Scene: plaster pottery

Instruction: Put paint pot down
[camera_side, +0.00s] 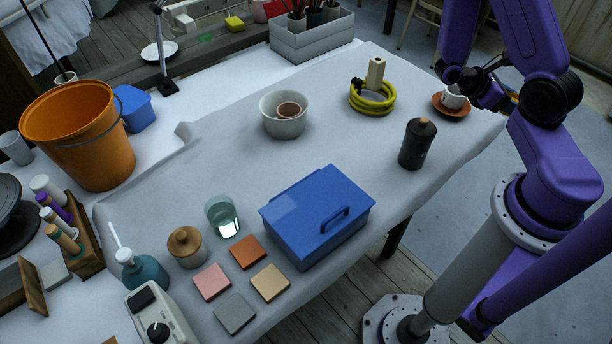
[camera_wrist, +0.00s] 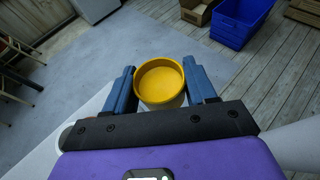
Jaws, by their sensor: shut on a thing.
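The paint pot (camera_side: 453,97) is a small white cup at the table's far right. In the wrist view the paint pot (camera_wrist: 160,82) shows yellow paint inside its round rim and looks upright. My gripper (camera_wrist: 160,85) has its two blue fingers shut on the pot, one on each side. In the side view my gripper (camera_side: 466,91) reaches it from the right, its fingers partly hidden by the arm. A terracotta saucer (camera_side: 439,104) is directly under the pot; I cannot tell whether the pot touches it.
A coiled yellow hose (camera_side: 371,104) with a wooden block lies left of the saucer. A dark bottle (camera_side: 417,144) stands in front of it. A white bowl (camera_side: 283,115) and a blue toolbox (camera_side: 317,215) are farther left. The table's right edge is close to the saucer.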

